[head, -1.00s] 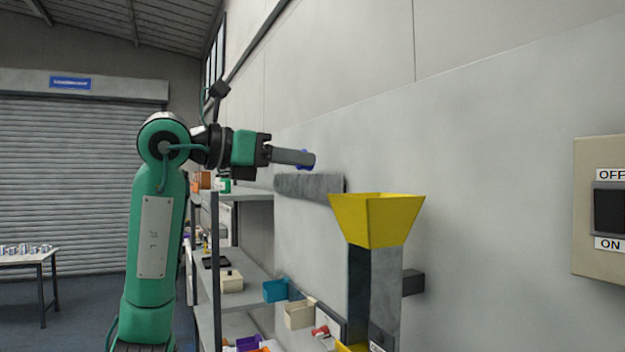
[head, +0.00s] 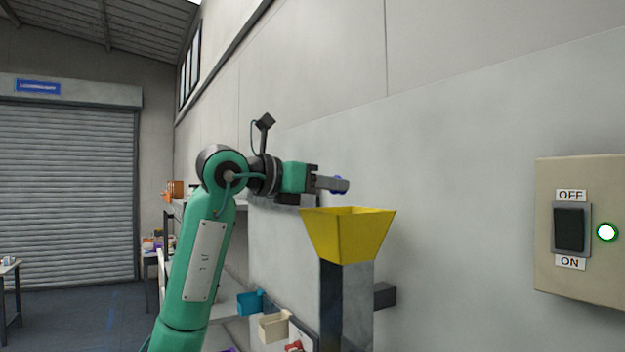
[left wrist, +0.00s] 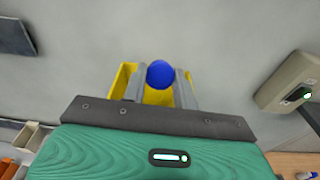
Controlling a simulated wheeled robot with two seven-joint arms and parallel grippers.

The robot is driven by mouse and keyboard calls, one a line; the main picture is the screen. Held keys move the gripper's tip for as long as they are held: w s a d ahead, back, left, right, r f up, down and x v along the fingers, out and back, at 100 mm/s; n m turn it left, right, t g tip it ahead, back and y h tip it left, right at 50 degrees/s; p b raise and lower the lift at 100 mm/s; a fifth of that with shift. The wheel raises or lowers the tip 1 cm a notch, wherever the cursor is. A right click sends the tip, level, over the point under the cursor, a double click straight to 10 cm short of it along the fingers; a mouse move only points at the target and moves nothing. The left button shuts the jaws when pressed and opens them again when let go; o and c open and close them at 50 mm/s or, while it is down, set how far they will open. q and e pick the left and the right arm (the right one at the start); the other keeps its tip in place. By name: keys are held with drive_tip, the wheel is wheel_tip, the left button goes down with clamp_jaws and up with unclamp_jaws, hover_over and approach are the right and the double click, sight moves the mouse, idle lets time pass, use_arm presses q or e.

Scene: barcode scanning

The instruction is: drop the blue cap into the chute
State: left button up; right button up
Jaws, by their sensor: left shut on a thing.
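The blue cap (head: 342,185) is held at the tip of my left gripper (head: 338,184), which is shut on it. In the left wrist view the round blue cap (left wrist: 160,74) sits between the two grey fingers of my left gripper (left wrist: 160,84). The chute has a yellow funnel (head: 350,240) on a grey duct by the wall. In the head view the cap shows just above the funnel's rim. In the left wrist view the yellow funnel (left wrist: 122,82) lies behind and below the fingers. My right gripper is not in view.
A beige switch box (head: 545,225) with OFF and ON labels and a lit lamp (head: 606,232) is on the wall at the right. A teal bin (head: 250,302) and a cream bin (head: 273,327) are below left of the chute. A roller door (head: 70,190) stands far left.

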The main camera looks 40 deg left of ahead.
use_arm(q)
drive_tip(key=shift+w+d, duration=0.1)
drive_tip(key=shift+w, duration=0.15)
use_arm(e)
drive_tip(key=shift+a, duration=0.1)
use_arm(q)
drive_tip(key=o, duration=1)
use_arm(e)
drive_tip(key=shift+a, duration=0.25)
use_arm(q)
drive_tip(key=b+v, duration=0.5)
drive_tip(key=v, duration=0.8)
drive_tip(key=shift+s, duration=0.4)
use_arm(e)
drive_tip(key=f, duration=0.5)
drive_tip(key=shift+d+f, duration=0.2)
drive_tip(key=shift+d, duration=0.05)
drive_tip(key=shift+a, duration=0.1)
